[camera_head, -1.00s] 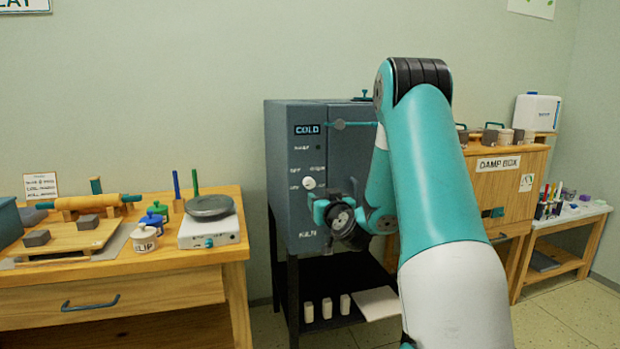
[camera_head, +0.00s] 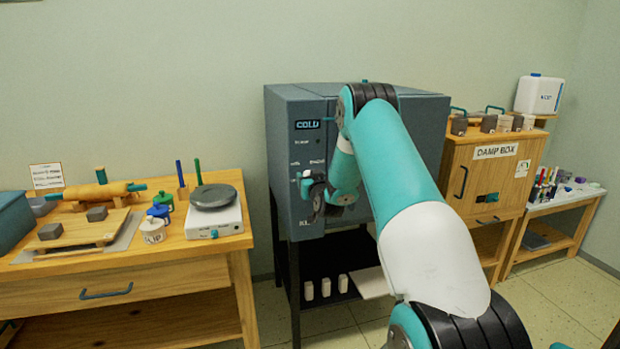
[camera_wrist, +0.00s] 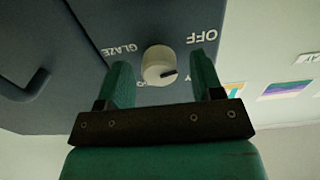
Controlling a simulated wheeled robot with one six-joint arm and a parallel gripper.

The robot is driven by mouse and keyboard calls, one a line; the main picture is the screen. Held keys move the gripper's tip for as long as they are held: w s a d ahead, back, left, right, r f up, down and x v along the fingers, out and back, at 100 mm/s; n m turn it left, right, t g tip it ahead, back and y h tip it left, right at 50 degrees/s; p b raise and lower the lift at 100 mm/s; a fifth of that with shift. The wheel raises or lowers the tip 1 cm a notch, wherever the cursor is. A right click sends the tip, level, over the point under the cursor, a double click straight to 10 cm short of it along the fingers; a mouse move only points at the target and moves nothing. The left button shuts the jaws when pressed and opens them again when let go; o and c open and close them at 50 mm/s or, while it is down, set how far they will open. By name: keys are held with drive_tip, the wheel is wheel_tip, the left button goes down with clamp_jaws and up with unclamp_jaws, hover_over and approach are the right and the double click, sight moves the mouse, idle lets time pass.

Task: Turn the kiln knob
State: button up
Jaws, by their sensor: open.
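The blue-grey kiln (camera_head: 425,125) stands against the wall, and its display (camera_head: 308,125) reads COLD. Its round off-white knob (camera_wrist: 158,66) shows in the wrist view, with a dark pointer mark toward the right. The OFF label is at its upper right and GLAZE at its left, both upside down. A third label below is mostly hidden by a finger. My gripper (camera_wrist: 161,62) is open, with one green finger on each side of the knob and visible gaps between. In the head view my gripper (camera_head: 312,192) is at the kiln's control panel and largely covers the knob.
A kiln door handle (camera_wrist: 27,88) is at the left in the wrist view. A wooden workbench (camera_head: 170,285) with clay tools stands left of the kiln. The wooden damp box (camera_head: 507,180) stands to its right. Open floor (camera_head: 570,295) shows at the lower right.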

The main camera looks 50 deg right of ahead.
drive_tip(key=c, duration=0.9)
drive_tip(key=shift+r+m+p, duration=0.1)
drive_tip(key=shift+m+p, duration=1.45)
drive_tip(key=shift+m, duration=11.25)
